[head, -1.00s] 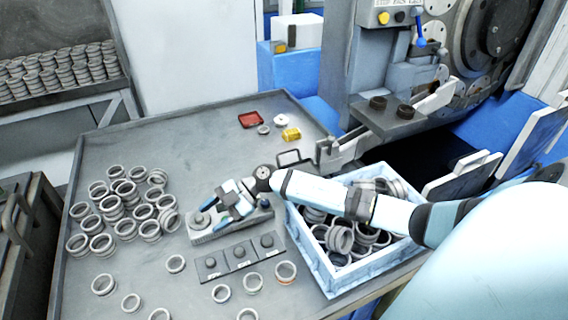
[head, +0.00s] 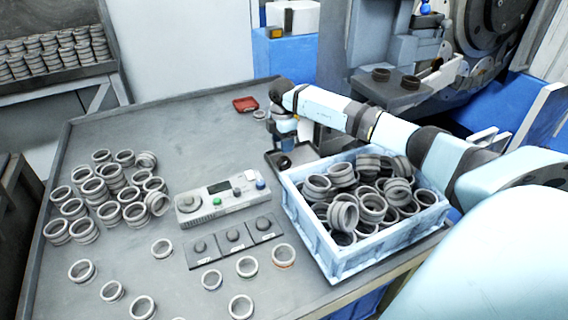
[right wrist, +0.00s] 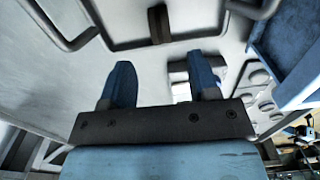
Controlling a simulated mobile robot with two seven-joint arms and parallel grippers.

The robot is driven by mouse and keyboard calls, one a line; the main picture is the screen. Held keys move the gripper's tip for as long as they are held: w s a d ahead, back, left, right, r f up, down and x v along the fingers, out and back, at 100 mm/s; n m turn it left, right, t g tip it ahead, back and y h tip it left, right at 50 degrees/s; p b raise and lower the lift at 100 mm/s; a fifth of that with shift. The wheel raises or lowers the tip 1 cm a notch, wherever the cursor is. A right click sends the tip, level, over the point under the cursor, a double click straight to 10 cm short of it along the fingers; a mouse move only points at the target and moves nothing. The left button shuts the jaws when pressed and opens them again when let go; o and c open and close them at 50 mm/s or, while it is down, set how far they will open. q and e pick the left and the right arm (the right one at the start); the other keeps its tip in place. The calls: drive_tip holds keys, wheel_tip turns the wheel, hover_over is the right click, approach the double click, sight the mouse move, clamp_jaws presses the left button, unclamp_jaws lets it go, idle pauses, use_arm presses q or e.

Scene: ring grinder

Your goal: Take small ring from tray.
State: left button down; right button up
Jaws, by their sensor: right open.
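A small dark tray (head: 272,155) lies on the table just left of the blue crate, with a small dark ring (head: 284,162) in it. In the right wrist view the tray's rim (right wrist: 112,45) is at the top, and the dark ring (right wrist: 158,24) sits inside it, ahead of the fingertips. My right gripper (head: 286,142) is over the far side of the tray, partly hidden by its own wrist. In the right wrist view its two blue fingers (right wrist: 160,70) are apart with nothing between them. My left gripper is out of view.
The blue crate (head: 330,262) full of rings stands right of the tray. A control box (head: 215,203), knob pads (head: 232,240) and several loose rings (head: 110,190) lie left. A red dish (head: 245,104) is at the back. The machine (head: 390,92) stands behind.

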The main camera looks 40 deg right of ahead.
sight(284, 158)
drive_tip(key=shift+s+d+f+b, duration=0.1)
drive_tip(key=shift+f+b, duration=0.3)
drive_tip(key=shift+f, duration=1.35)
drive_tip(key=shift+s+d+f+b, duration=0.1)
drive_tip(key=shift+f+b, duration=0.25)
drive_tip(key=shift+f, duration=1.4)
clamp_jaws()
drive_tip(key=shift+r, duration=0.15)
